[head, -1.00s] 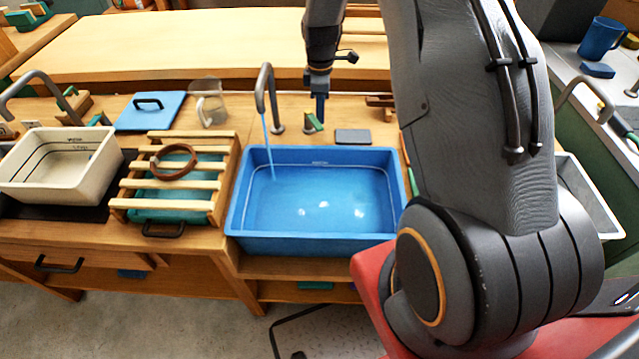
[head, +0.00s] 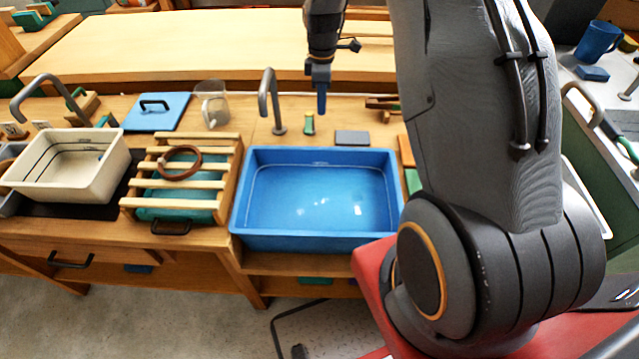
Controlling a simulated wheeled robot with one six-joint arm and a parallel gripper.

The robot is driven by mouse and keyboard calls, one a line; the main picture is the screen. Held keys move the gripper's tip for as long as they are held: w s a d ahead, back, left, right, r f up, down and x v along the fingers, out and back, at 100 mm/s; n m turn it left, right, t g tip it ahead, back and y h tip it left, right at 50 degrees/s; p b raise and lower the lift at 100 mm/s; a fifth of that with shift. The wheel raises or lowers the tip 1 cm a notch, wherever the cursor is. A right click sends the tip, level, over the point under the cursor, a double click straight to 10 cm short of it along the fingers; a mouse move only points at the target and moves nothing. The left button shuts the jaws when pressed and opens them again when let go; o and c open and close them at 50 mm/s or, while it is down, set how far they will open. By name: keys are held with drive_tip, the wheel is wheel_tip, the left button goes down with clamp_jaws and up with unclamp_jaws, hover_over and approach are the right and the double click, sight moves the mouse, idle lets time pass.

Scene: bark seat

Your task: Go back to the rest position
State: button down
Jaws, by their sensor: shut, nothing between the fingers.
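My gripper (head: 321,100) hangs at the end of my arm, pointing down above the back of the wooden counter, behind the blue basin. It is shut and nothing shows between its fingers. The blue basin (head: 237,213) holds water and sits in the counter front. The grey tap (head: 270,100) stands behind the basin, to the left of my gripper, and no stream comes from its spout. A small green and tan piece (head: 309,124) stands on the counter just below my gripper in the picture.
A slatted wooden rack (head: 233,165) with a brown ring (head: 180,175) on it is left of the basin. A cream tub (head: 60,185), a blue lid (head: 155,118), a clear pitcher (head: 212,103) and a dark grey block (head: 352,137) are nearby.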

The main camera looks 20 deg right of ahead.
drive_tip(key=shift+d+r, duration=0.1)
drive_tip(key=shift+r, duration=0.3)
drive_tip(key=s+a+r+m, duration=0.2)
drive_tip(key=s+r+m, duration=0.1)
drive_tip(key=s, duration=0.5)
drive_tip(key=s+a+r+m+t+b, duration=0.1)
drive_tip(key=s+a+r+m, duration=0.2)
drive_tip(key=s+m, duration=0.3)
drive_tip(key=s+a+r+m+b, duration=0.1)
drive_tip(key=s+a+r+m, duration=0.2)
drive_tip(key=s, duration=0.8)
drive_tip(key=shift+s+a+r+m, duration=0.25)
drive_tip(key=shift+r+m, duration=0.45)
drive_tip(key=shift+r, duration=0.2)
